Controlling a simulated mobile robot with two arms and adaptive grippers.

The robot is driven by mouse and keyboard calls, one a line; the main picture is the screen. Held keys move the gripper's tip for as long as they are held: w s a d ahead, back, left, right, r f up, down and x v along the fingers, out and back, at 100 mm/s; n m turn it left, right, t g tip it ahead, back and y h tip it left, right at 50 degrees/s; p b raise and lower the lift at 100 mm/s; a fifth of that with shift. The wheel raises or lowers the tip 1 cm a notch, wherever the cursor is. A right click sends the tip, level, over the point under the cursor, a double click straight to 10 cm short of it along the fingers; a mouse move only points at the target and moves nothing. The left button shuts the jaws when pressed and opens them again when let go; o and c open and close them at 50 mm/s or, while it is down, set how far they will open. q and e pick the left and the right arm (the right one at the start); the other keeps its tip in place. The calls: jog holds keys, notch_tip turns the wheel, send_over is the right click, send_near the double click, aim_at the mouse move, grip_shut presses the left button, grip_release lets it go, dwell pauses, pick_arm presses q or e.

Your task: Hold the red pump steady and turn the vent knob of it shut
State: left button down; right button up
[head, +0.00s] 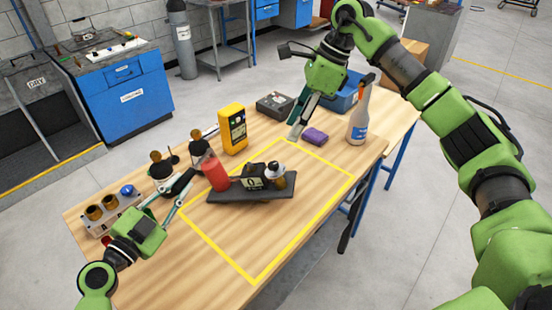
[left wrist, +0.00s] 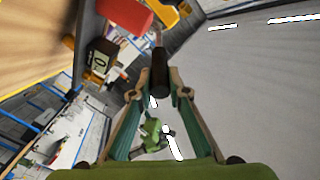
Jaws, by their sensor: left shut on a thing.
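The red pump (head: 214,172) sits on a dark base (head: 225,196) inside the yellow outline on the table. It has a black box with a pale "0" display (head: 253,183) and a white-and-brass part with a black top (head: 275,171) at its right end. I cannot tell which part is the vent knob. My left gripper (head: 179,195) is shut on the pump's black handle, which also shows between its fingers in the left wrist view (left wrist: 159,75). My right gripper (head: 297,128) is above the table beyond the pump, near a purple block; its finger gap is unclear.
A yellow meter (head: 232,130) stands behind the pump. Dark bottles (head: 161,168) and a rack with brass parts (head: 110,212) stand at the left. The purple block (head: 314,137), a spray bottle (head: 358,118) and a blue bin (head: 343,92) are at the back right. The outlined front area is clear.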

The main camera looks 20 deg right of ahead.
aim_at(274, 163)
jog(key=x, duration=1.2)
jog(key=shift+r, duration=0.1)
grip_shut()
